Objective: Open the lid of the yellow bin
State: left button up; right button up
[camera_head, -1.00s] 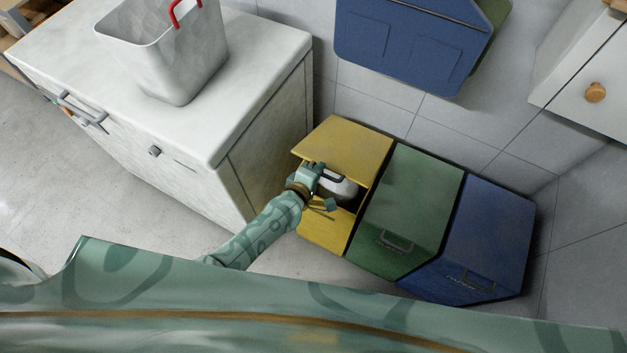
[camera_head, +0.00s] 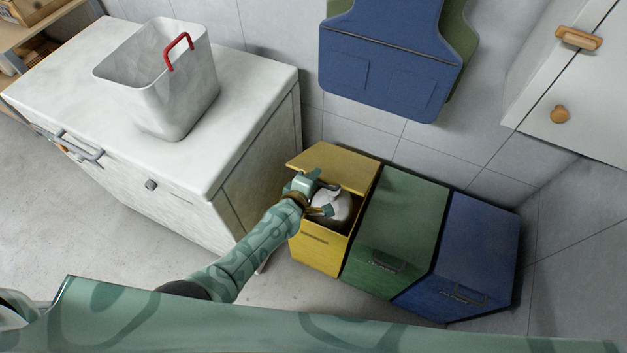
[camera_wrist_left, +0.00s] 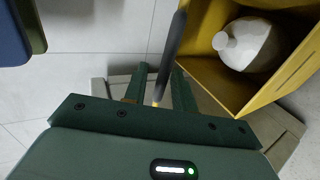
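The yellow bin (camera_head: 320,252) stands at the left of a row of three bins. Its yellow lid (camera_head: 345,166) is raised at the front and slopes up from the back. A white jug (camera_head: 335,204) shows inside and also in the left wrist view (camera_wrist_left: 246,44). My left gripper (camera_head: 322,196) is at the lid's front edge, by the dark handle. In the left wrist view its fingers (camera_wrist_left: 158,80) are apart, with a dark bar (camera_wrist_left: 172,52), seemingly the handle, between them and a gap on its left. My right gripper is not in view.
A green bin (camera_head: 398,220) and a blue bin (camera_head: 472,248) stand shut to the right. A white cabinet (camera_head: 235,95) with a grey basket (camera_head: 160,90) on top is close on the left.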

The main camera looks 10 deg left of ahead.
pick_arm(q)
jog(key=shift+s, duration=0.1)
jog(key=p+v, duration=0.8)
jog(key=v, duration=0.8)
